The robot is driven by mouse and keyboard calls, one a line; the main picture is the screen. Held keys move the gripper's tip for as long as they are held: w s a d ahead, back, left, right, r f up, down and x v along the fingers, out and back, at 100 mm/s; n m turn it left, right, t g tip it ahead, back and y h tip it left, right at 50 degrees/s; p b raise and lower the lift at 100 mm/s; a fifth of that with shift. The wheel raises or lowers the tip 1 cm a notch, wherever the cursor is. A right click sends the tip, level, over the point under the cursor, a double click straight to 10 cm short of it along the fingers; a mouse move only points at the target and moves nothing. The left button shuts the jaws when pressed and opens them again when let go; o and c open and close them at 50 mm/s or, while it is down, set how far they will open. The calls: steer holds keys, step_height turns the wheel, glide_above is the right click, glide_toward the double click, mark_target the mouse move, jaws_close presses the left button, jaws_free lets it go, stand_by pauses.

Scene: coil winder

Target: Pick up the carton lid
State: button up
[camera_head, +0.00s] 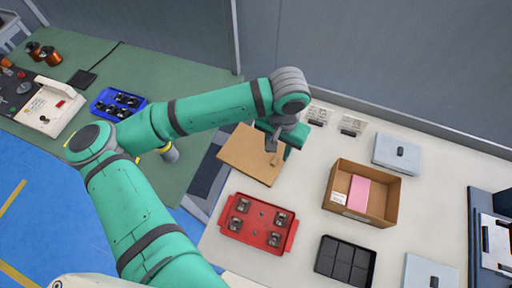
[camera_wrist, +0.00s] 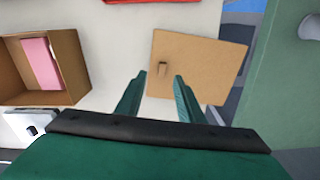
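The carton lid (camera_head: 247,155) is a flat tan cardboard panel with a small raised brown handle. It lies on the pale table top, left of the open carton (camera_head: 379,208). In the wrist view the lid (camera_wrist: 205,68) lies beyond my fingers, its handle above the gap between them. My gripper (camera_head: 276,146) is over the right part of the lid in the head view and partly hides it. In the wrist view my gripper (camera_wrist: 157,77) is open, with two green fingers apart and nothing between them. The height of the fingertips above the lid is hard to tell.
The open carton holds a pink block (camera_head: 358,193). A red tray (camera_head: 258,223) with metal parts is in front of the lid. A black divided tray (camera_head: 345,261) and grey lidded boxes (camera_head: 397,154) stand further right. A green bench (camera_head: 60,140) is at left.

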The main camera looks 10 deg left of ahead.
mark_target(274, 160)
step_height(274, 160, down, 3)
steer(key=shift+r, duration=0.15)
steer(key=f, duration=0.2)
steer(key=w+f, duration=0.1)
steer(key=f, duration=0.1)
steer(key=shift+w+a+f, duration=0.1)
steer(key=shift+a+f, duration=0.05)
steer(key=shift+f, duration=0.5)
jaws_close()
